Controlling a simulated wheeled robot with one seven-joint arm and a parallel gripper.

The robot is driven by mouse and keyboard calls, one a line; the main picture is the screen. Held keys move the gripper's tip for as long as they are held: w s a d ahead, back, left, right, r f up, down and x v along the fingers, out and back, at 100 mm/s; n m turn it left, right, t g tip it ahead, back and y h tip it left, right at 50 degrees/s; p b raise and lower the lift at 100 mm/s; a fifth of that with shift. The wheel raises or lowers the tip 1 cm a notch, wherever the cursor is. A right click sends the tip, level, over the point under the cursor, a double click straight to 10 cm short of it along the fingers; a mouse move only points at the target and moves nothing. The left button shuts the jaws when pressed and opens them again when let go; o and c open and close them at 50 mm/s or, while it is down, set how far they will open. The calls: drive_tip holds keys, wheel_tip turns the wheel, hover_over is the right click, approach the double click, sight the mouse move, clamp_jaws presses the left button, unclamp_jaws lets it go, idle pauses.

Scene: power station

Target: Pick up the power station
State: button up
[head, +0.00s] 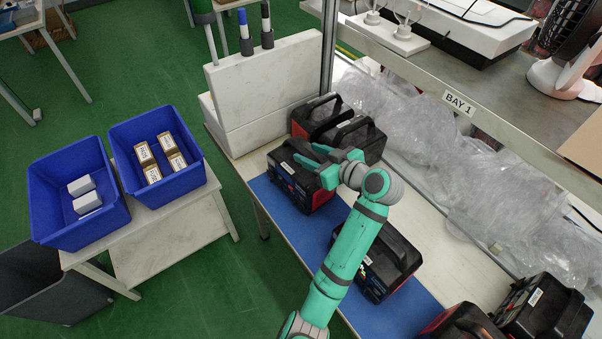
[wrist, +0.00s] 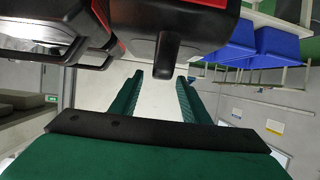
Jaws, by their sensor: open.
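Several black-and-red power stations with top handles stand on the bench. The closest to my gripper (head: 314,158) is a power station (head: 293,187) on the blue mat, partly covered by my gripper. My gripper is open and empty, over its top right side. In the wrist view a power station (wrist: 195,25) fills the upper middle, and its dark handle (wrist: 166,56) lies in line with the gap between my two green fingers (wrist: 160,80). I cannot tell whether the fingers touch it.
Two more power stations (head: 315,115) (head: 362,140) stand close behind. Another (head: 378,265) is on the mat under my arm, and two (head: 462,324) (head: 545,308) are at lower right. Clear plastic wrap (head: 430,140) and a shelf (head: 475,115) line the right. Blue bins (head: 45,220) stand left.

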sight(301, 149)
drive_tip(key=shift+x, duration=2.1)
drive_tip(key=shift+c, duration=0.3)
drive_tip(key=shift+w, duration=0.15)
clamp_jaws()
drive_tip(key=shift+a, duration=0.3)
drive_tip(key=shift+d, duration=0.2)
drive_tip(key=shift+s+d, duration=0.2)
drive_tip(key=shift+a, duration=0.2)
drive_tip(key=shift+r, duration=0.3)
